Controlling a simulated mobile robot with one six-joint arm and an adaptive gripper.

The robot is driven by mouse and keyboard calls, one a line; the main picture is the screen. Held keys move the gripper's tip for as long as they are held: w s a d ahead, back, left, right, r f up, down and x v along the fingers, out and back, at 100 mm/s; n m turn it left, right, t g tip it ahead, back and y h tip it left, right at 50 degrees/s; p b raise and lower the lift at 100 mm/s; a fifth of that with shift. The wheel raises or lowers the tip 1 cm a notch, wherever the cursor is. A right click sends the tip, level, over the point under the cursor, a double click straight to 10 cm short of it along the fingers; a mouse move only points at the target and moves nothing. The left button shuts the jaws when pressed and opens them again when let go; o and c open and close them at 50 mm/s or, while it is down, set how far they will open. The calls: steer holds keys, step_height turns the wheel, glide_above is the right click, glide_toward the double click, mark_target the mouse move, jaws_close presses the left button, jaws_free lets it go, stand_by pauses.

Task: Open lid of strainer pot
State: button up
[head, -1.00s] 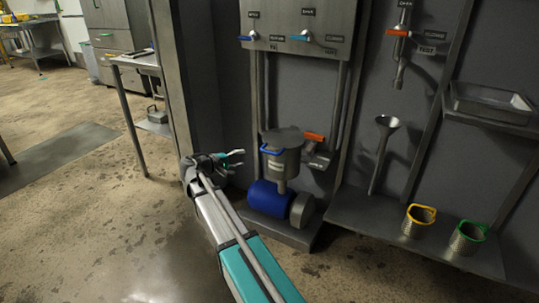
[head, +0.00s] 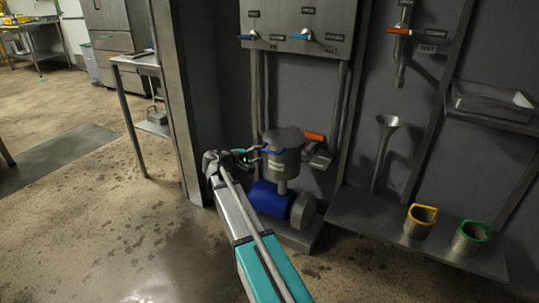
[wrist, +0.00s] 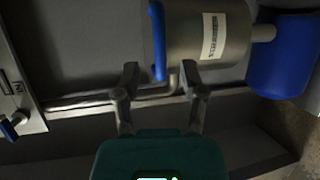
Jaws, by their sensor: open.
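The strainer pot (head: 284,163) is a grey metal pot with a dark lid (head: 284,136) on top, which looks closed. It has a blue handle (head: 271,151) on its front near the rim. The pot, with a white label, appears sideways in the wrist view (wrist: 222,35); its blue handle (wrist: 158,40) is a strip at its left end. My gripper (head: 255,155) is open at the pot's left front. In the wrist view its fingers (wrist: 160,80) are spread to either side of the handle's near end. I cannot tell whether they touch it.
A blue motor (head: 268,197) sits below the pot. An orange-handled valve (head: 314,137) is right of it. Vertical pipes and a valve panel (head: 297,25) rise behind.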

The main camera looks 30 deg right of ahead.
mark_target(268, 152)
steer(key=shift+b+x, duration=0.45)
steer(key=shift+x, duration=2.45)
jaws_close()
